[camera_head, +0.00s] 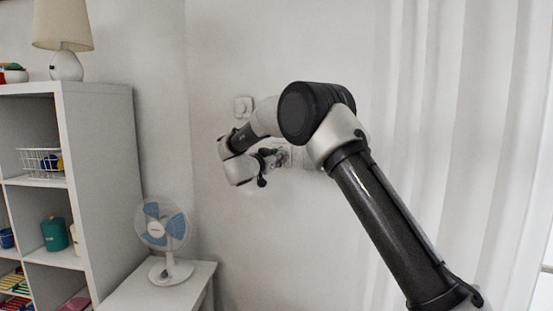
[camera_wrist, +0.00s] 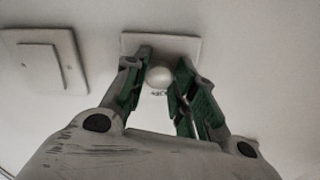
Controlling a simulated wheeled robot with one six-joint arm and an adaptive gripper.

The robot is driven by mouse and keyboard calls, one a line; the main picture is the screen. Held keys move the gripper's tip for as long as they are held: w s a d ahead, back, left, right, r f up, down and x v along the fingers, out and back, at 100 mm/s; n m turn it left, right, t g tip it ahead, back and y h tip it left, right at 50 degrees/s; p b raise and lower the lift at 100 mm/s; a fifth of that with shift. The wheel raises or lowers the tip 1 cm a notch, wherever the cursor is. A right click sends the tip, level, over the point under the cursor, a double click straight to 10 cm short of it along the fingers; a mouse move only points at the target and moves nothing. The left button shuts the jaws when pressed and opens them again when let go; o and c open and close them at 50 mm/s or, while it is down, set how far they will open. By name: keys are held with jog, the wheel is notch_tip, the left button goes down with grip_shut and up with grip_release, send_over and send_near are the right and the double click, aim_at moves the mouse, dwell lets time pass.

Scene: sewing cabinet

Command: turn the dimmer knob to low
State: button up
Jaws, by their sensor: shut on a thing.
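The dimmer knob (camera_wrist: 159,77) is a round, pale knob on a light wall plate (camera_wrist: 190,46) in the wrist view. My gripper (camera_wrist: 164,62) has its green-padded fingers on either side of the knob and is shut on it. Small dark marks show just below the knob, too small to read. In the head view my gripper (camera_head: 272,158) is at the wall, and it and the wrist largely hide the knob there. Which way the knob is turned cannot be told.
A square switch (camera_wrist: 43,58) is left of the knob in the wrist view. In the head view, another wall fitting (camera_head: 243,107) sits above my wrist. A fan (camera_head: 163,228) on a low white table and a shelf (camera_head: 110,150) stand left. A white curtain (camera_head: 460,120) hangs right.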

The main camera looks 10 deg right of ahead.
jog(key=shift+f+n, duration=0.15)
jog(key=shift+n, duration=0.95)
jog(key=o, duration=1)
jog(key=shift+s, duration=0.1)
jog(key=v, duration=1.2)
